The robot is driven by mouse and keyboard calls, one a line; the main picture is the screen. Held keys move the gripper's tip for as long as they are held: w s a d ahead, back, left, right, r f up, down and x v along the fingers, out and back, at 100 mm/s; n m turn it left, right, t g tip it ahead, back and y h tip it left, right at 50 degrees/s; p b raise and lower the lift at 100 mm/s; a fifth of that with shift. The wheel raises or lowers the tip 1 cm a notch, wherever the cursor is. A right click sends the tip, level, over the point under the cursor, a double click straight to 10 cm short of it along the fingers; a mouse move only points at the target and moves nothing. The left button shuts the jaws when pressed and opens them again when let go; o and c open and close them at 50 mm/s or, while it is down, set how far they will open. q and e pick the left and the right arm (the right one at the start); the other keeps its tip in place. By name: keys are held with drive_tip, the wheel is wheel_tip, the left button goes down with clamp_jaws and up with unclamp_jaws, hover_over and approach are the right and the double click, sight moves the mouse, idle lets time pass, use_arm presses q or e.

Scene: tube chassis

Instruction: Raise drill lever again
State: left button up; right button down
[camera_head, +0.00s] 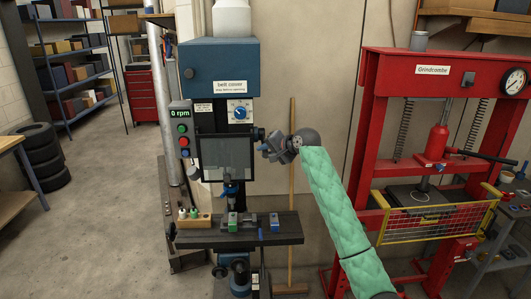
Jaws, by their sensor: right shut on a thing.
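The pillar drill has a blue belt cover (220,67) on top and a display (179,114) reading 0 rpm at its left. The drill lever (260,134) is at the right side of the drill head; only a small dark part of it shows, the rest hidden by my gripper. My right gripper (268,149), on the green-sleeved arm, is shut on the lever beside the dark guard panel (227,155). The chuck (230,188) hangs below the guard, above the drill table (275,238). My left gripper is out of view.
A vise (233,222) and a small wooden block with bottles (194,217) sit on the drill table. A wooden pole (291,190) leans on the wall behind my arm. A red press (369,150) with a yellow guard stands at the right. The floor at left is open.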

drive_tip(key=c, duration=1.3)
unclamp_jaws()
drive_tip(key=shift+w, duration=0.1)
drive_tip(key=shift+d, duration=0.1)
